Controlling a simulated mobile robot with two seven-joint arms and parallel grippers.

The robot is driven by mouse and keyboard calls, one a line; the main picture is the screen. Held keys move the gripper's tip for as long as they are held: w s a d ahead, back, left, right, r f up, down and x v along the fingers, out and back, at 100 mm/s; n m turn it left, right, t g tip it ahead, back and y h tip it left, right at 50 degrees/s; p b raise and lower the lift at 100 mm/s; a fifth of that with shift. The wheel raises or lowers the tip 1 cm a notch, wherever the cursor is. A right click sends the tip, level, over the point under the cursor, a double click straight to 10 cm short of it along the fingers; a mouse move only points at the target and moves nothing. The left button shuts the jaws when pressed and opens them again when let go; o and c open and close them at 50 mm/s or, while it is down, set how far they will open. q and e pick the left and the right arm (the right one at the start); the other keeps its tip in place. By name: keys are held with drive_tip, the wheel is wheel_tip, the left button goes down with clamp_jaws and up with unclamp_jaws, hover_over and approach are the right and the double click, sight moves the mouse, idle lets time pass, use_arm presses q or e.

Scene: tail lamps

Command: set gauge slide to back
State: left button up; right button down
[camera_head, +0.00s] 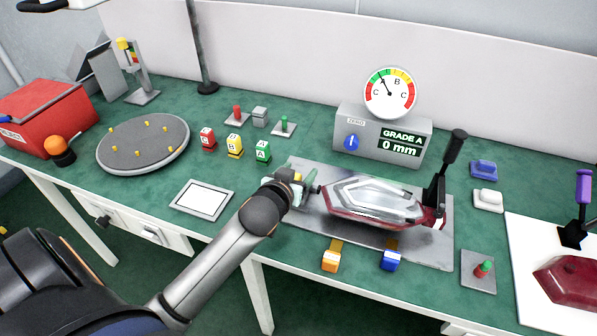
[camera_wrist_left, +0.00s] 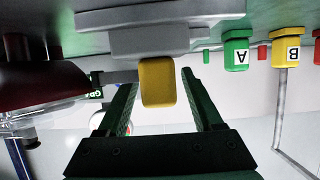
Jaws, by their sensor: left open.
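The gauge slide appears to be a grey block with a yellow knob (camera_wrist_left: 157,82) at the left end of the grey fixture plate (camera_head: 428,240). In the head view my left gripper (camera_head: 302,186) mostly covers it, and only a bit of yellow shows. In the left wrist view my left gripper (camera_wrist_left: 158,112) is open, with one green finger on each side of the yellow knob. I cannot tell whether either finger touches it. My right gripper is not in view.
A tail lamp (camera_head: 372,198) lies on the fixture beside a black-handled clamp (camera_head: 448,165). A dial gauge (camera_head: 390,92) stands on a box reading "GRADE A 0 mm" behind it. Lettered blocks (camera_head: 234,146) and a round turntable (camera_head: 144,141) are to the left.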

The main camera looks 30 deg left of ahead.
use_arm(q)
clamp_jaws()
idle(0.6)
idle(0.8)
drive_tip(key=shift+a, duration=0.1)
